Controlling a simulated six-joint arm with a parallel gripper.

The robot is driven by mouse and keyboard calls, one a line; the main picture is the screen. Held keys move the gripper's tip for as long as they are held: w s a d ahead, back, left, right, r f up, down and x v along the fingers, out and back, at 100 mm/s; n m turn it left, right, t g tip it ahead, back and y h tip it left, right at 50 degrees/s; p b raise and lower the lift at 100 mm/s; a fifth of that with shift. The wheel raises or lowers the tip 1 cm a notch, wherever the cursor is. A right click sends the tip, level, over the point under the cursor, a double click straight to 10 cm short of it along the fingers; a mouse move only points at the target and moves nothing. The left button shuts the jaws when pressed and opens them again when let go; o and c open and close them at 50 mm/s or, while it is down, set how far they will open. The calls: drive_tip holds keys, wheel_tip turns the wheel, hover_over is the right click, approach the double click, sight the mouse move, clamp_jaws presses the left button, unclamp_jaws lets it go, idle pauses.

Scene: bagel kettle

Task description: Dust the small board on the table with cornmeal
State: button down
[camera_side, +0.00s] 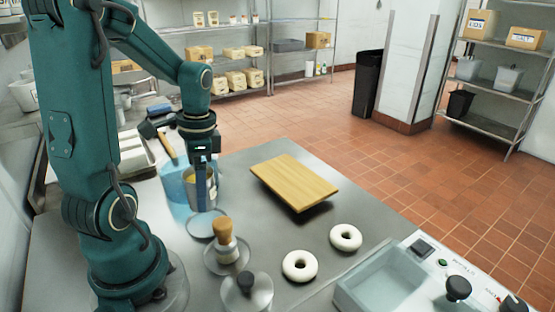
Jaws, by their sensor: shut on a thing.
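The small wooden board (294,180) is on the grey metal table (347,201) right of my gripper, with a dark shadow under its near edge. Its top looks bare. My gripper (204,199) points down left of the board, apart from it.
Two white dough rings (345,238) (299,265) lie in front of the board. A basin (378,284) is at the front right. The table between tin and board is clear.

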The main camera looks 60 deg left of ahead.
wheel_tip(320, 180, up, 4)
drive_tip(key=shift+w+f, duration=0.1)
drive_tip(key=shift+w+a+r, duration=0.1)
drive_tip(key=shift+w+r, duration=0.05)
drive_tip(key=shift+r, duration=0.15)
drive_tip(key=w+a+r+m+y, duration=0.1)
drive_tip(key=w+a+r+m, duration=0.15)
drive_tip(key=w+m, duration=1.05)
drive_tip(key=w+d+m+t, duration=0.2)
drive_tip(key=w+d+m, duration=0.6)
drive_tip(key=w+m, duration=0.4)
drive_tip(key=shift+f+m, duration=0.3)
drive_tip(key=shift+m, duration=0.1)
drive_tip(key=shift+d, duration=0.1)
